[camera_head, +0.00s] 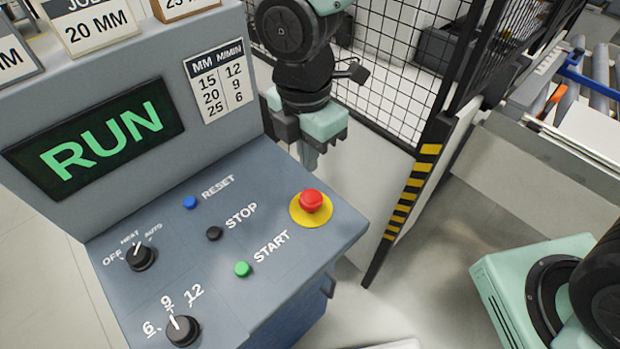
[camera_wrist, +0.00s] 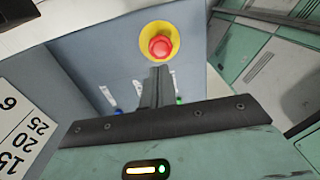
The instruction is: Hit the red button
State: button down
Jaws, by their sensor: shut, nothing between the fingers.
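The red button (camera_head: 312,201) is a mushroom knob on a yellow disc, near the right edge of the sloped grey control panel (camera_head: 300,265). It also shows in the wrist view (camera_wrist: 160,45), just beyond my fingertips. My gripper (camera_head: 309,165) is shut and empty, pointing down at the panel's far edge, behind the button in the head view. In the wrist view, the closed fingers (camera_wrist: 160,72) reach toward the button and appear close to it. I cannot tell the exact gap; in the head view they look apart.
The panel also carries a blue RESET button (camera_head: 190,202), a black STOP button (camera_head: 214,233), a green START button (camera_head: 242,269) and two black knobs. A lit RUN display (camera_head: 95,140) stands at the left. A mesh fence (camera_head: 400,60) with a striped post (camera_head: 410,195) is behind.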

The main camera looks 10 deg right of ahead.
aim_at(312, 197)
notch_tip(312, 197, down, 7)
jog(key=shift+s+d+f+p, duration=0.1)
jog(key=shift+s+f+p, duration=0.05)
jog(key=shift+p, duration=0.5)
jog(key=shift+f, duration=0.1)
jog(key=shift+f+b, duration=0.8)
jog(key=shift+f, duration=0.15)
jog(key=shift+s+d+f, duration=0.15)
jog(key=shift+s+f, duration=0.1)
jog(key=shift+s, duration=0.05)
jog(key=shift+w+r+p, duration=0.1)
jog(key=shift+r+p, duration=0.25)
jog(key=shift+r, duration=0.15)
jog(key=r+p, duration=0.4)
jog(key=shift+w+a+r, duration=0.2)
jog(key=shift+r, duration=0.2)
notch_tip(312, 197, up, 10)
jog(key=b, duration=0.2)
jog(key=shift+w+a+f+b, duration=0.2)
jog(key=shift+w+b, duration=0.1)
jog(key=shift+b, duration=0.05)
